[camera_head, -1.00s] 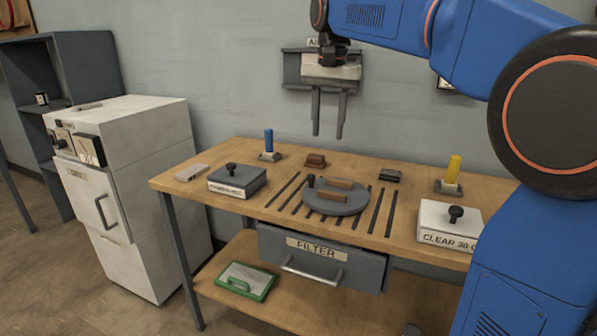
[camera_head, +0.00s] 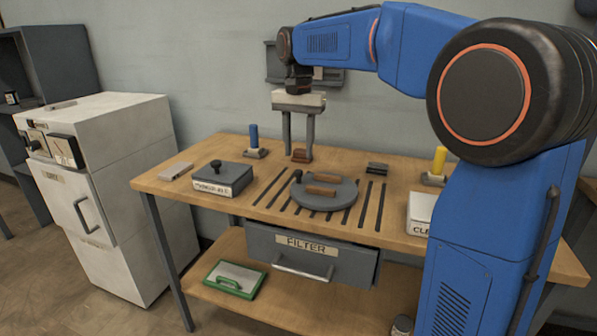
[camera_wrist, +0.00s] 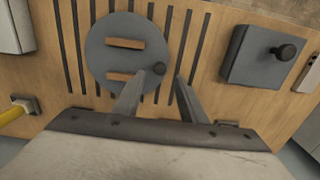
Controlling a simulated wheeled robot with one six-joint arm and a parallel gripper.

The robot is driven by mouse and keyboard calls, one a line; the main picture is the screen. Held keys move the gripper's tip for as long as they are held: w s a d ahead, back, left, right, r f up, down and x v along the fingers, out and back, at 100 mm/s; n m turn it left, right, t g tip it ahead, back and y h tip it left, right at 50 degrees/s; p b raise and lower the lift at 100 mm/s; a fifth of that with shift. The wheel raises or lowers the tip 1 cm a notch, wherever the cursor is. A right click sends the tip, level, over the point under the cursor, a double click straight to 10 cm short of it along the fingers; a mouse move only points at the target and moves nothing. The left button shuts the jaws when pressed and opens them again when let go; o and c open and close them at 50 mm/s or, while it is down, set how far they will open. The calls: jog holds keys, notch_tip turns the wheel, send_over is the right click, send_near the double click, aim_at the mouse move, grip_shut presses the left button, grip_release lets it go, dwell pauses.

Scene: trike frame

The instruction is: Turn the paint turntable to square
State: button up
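The paint turntable (camera_head: 345,193) is a round grey disc on the wooden workbench, with two brown bars and a black knob (camera_head: 297,175) at its left edge. The bars look roughly parallel to each other. In the wrist view the disc (camera_wrist: 125,60) is upper left of centre, with the knob (camera_wrist: 159,68) on its right edge. My gripper (camera_head: 298,154) is open and empty, pointing down above the bench near the knob. In the wrist view the knob shows between the fingertips (camera_wrist: 163,78). I see no contact; the exact height is hard to tell.
Dark strips run across the bench under the disc. A grey box (camera_head: 222,176) with a knob stands left, a white box (camera_head: 420,208) right. Blue (camera_head: 254,136) and yellow (camera_head: 439,160) posts stand behind. A FILTER drawer (camera_head: 310,254) hangs below. A white cabinet (camera_head: 110,180) stands left.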

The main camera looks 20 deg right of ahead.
aim_at(299, 170)
notch_tip(299, 170, down, 8)
jog(key=shift+r, duration=0.2)
grip_shut()
